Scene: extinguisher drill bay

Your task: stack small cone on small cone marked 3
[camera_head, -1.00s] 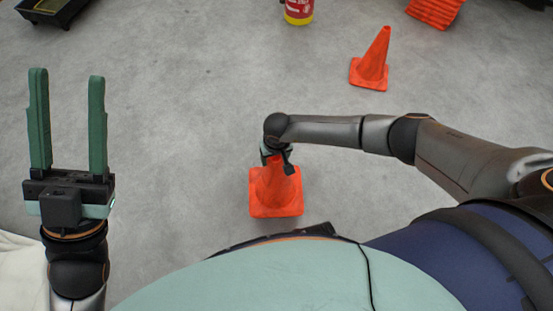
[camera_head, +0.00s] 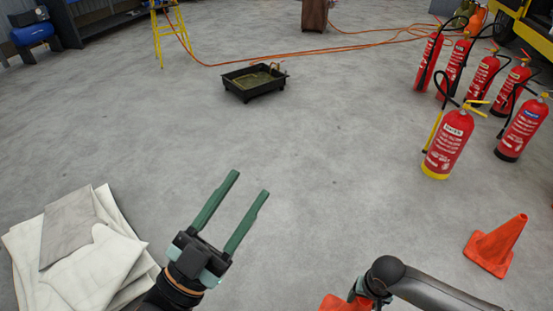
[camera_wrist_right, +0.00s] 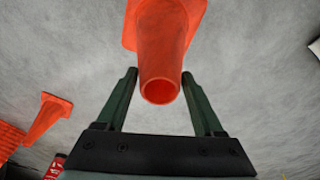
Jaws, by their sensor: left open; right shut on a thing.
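My right gripper (camera_head: 362,291) is shut on an orange cone (camera_head: 338,303) at the bottom edge of the head view. In the right wrist view the held cone (camera_wrist_right: 163,45) has its open tip between the two green fingers (camera_wrist_right: 159,80); whether its base touches the floor I cannot tell. A second orange cone (camera_head: 495,246) stands upright on the floor to the right. It also shows at the left of the right wrist view (camera_wrist_right: 48,118). No number is readable on either cone. My left gripper (camera_head: 250,191) is open and empty, over bare floor.
Several red extinguishers (camera_head: 449,142) stand at the right, beyond the standing cone. A black tray (camera_head: 254,92) lies mid-floor, with an orange hose (camera_head: 330,47) behind. Folded pale sheets (camera_head: 85,262) lie at lower left. Stacked orange cones (camera_wrist_right: 10,140) show in the wrist view. The central floor is clear.

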